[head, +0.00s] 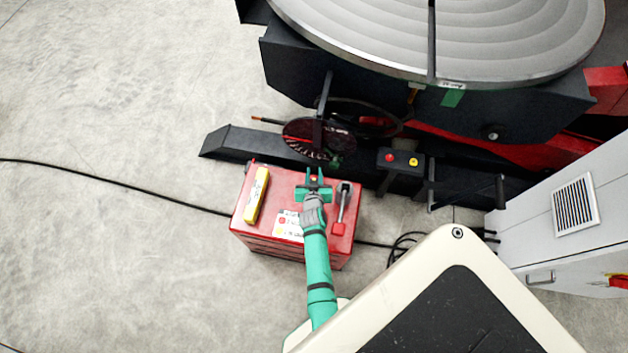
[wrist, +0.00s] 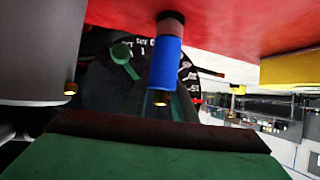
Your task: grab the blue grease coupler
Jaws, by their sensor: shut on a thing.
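The blue grease coupler (wrist: 165,64) shows in the wrist view as an upright blue cylinder with a brass tip and a pinkish, dark-capped end against the red surface. My gripper (head: 314,178) is over the red cabinet top (head: 283,183) in the head view. In the head view the gripper mostly hides the coupler. I cannot tell whether the coupler still touches the cabinet top.
A yellow bar (head: 256,196) lies left of my gripper on the cabinet. A grey-handled tool with a red block (head: 341,208) lies to the right. The floor at left is clear except for a cable.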

